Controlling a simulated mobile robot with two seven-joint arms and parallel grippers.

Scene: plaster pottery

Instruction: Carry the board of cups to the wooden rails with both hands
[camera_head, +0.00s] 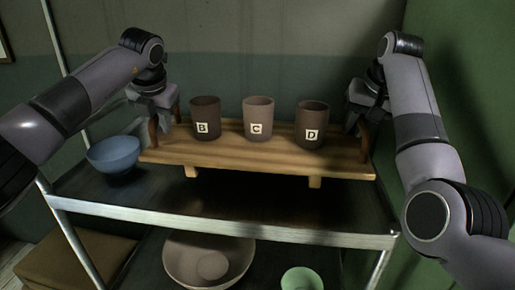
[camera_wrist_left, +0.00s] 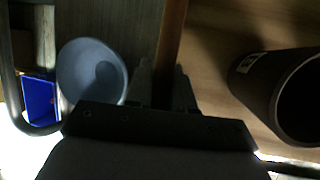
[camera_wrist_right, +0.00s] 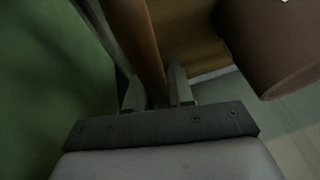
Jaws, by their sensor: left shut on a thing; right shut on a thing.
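The wooden board (camera_head: 255,158) spans the upper shelf and carries cup B (camera_head: 206,112), cup C (camera_head: 258,108) and cup D (camera_head: 312,118), all upright in a row. My left gripper (camera_head: 168,112) is shut on the board's left end handle, which shows between its fingers in the left wrist view (camera_wrist_left: 172,50). My right gripper (camera_head: 357,122) is shut on the right end handle, also seen in the right wrist view (camera_wrist_right: 140,50). Two light wooden block ends, left (camera_head: 191,171) and right (camera_head: 314,182), show under the board's front edge, apparently the rails; whether the board touches them is unclear.
A blue bowl (camera_head: 113,153) stands on the shelf just left of the board. The metal front edge (camera_head: 230,229) of the shelf runs below. A large beige bowl (camera_head: 190,270) and a green bowl (camera_head: 301,279) are lower down. A green wall is close at right.

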